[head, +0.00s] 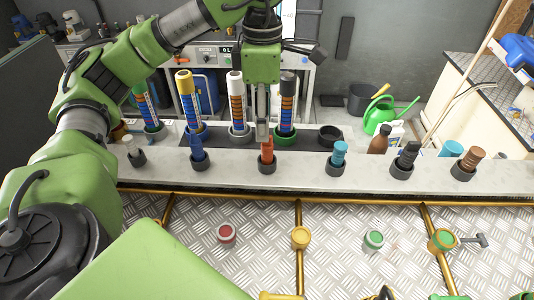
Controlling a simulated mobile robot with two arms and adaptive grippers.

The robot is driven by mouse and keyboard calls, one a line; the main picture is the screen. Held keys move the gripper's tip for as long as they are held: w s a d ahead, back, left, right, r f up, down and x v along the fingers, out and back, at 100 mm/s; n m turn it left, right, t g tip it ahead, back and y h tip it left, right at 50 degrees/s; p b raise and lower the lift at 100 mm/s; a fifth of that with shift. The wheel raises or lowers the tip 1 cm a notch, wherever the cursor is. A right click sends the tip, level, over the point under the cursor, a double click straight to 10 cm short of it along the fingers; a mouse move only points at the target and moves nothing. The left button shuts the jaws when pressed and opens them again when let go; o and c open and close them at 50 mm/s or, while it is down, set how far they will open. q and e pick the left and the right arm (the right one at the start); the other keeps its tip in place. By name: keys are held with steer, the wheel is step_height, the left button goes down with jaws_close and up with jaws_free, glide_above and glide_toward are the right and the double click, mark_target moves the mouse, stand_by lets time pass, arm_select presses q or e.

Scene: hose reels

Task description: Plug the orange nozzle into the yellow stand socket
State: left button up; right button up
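The orange nozzle (267,151) stands upright in a dark round holder (267,167) on the pale shelf, in the head view. My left gripper (262,132) points down right at the nozzle's top. Its fingers look close together, seen edge-on, so I cannot tell whether they are shut on the nozzle. The yellow stand socket (301,238) is a short yellow ring over the metal plate floor, nearer to me and slightly right of the nozzle. My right gripper is not in view.
Blue (197,148), light blue (339,153), black (408,155) and brown (473,158) nozzles stand along the shelf. Striped tubes stand behind. Red (226,234) and green (374,239) sockets flank the yellow one.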

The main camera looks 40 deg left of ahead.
mark_target(267, 152)
arm_select(q)
steer(key=shift+s+d+f, duration=0.1)
steer(key=f, duration=0.1)
steer(key=f+p, duration=0.1)
steer(key=f, duration=0.1)
steer(key=f+p, duration=0.1)
steer(key=shift+w+d+f, duration=0.25)
steer(key=shift+w+d, duration=0.05)
steer(key=shift+f, duration=0.3)
jaws_close()
